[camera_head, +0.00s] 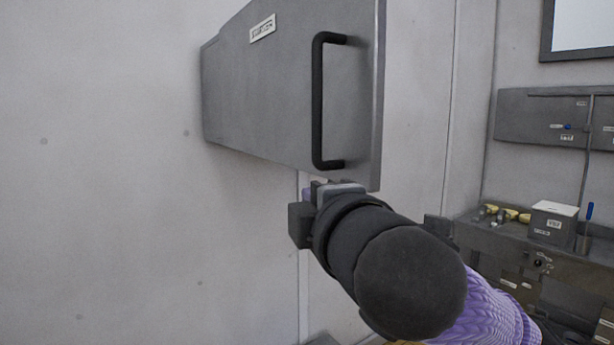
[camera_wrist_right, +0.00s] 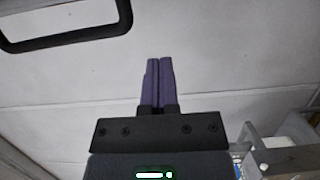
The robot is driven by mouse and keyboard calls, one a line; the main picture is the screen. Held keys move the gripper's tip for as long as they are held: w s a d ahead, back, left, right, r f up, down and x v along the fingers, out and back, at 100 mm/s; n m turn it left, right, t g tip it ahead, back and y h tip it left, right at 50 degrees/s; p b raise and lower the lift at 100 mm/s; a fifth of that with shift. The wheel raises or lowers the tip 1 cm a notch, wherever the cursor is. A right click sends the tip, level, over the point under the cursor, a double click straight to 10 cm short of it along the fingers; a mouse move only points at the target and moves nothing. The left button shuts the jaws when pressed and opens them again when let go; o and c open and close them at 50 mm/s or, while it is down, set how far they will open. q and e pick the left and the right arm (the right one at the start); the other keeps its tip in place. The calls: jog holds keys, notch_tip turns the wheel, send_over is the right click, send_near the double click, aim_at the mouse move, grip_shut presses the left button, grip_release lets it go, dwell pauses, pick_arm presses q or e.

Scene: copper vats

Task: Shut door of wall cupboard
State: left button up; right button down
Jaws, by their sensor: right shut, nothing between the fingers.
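The wall cupboard's grey door (camera_head: 270,90) fills the upper middle of the head view, with a white label and a black bar handle (camera_head: 318,100). Its thick right edge stands out towards me, and its far left end is by the wall. The gap behind it is hidden, so how far it stands open is unclear. My right gripper (camera_head: 322,188) is just below the door's lower edge, under the handle; contact cannot be told. In the right wrist view its purple fingers (camera_wrist_right: 159,82) are together and empty, and the black handle (camera_wrist_right: 65,25) is at upper left. My left gripper is out of view.
A grey workbench (camera_head: 500,240) with a labelled box (camera_head: 553,222) and small brass-coloured parts stands at the right. A grey wall panel (camera_head: 540,118) hangs above it. The pale wall (camera_head: 100,180) left of the cupboard is clear.

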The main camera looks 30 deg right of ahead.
pick_arm(q)
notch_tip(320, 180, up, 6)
jog(key=p, duration=0.5)
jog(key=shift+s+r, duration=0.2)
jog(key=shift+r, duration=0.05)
pick_arm(e)
jog(key=w+d, duration=0.5)
jog(key=w, duration=0.2)
jog(key=shift+w+d, duration=0.15)
jog(key=shift+w, duration=0.05)
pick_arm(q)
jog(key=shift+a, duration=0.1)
pick_arm(e)
jog(key=shift+r, duration=0.1)
jog(key=shift+s, duration=0.1)
